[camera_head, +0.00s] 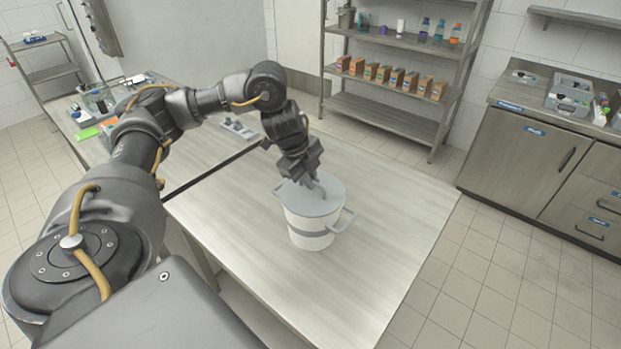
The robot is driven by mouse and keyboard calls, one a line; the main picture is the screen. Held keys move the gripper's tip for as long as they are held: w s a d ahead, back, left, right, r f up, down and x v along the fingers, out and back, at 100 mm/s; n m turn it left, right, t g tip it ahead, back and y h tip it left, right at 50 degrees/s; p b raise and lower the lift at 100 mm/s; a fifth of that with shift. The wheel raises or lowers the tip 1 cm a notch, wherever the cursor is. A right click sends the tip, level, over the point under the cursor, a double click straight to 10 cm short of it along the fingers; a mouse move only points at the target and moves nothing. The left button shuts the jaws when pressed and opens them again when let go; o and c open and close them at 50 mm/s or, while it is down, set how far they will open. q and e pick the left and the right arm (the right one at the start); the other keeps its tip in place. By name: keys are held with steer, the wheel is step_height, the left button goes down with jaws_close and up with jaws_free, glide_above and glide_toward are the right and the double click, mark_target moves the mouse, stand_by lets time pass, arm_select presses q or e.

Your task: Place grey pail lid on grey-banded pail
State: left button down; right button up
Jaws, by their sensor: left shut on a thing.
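The grey-banded pail (310,231) stands upright on the wooden table. It is white with a grey band around its lower part and a handle on each side. The grey pail lid (318,205) lies over the top of the pail and appears to cover its opening. I cannot tell whether it is fully seated. My left gripper (314,190) is above the lid, pointing down, and is shut on it near its middle. The fingertips and the grip point are partly hidden by the gripper body. My right gripper is not in view.
The table (390,235) is clear to the right and front of the pail. A grey tray-like item (238,128) and clutter lie toward its far left end. A shelf rack (395,115) with boxes and bottles stands behind, and a cabinet (535,160) at right.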

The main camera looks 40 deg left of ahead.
arm_select(q)
steer(key=c, duration=1.5)
jaws_free()
steer(key=shift+f, duration=0.1)
steer(key=p+v, duration=0.3)
steer(key=v, duration=0.9)
steer(key=shift+p, duration=0.3)
steer(key=shift+a, duration=0.1)
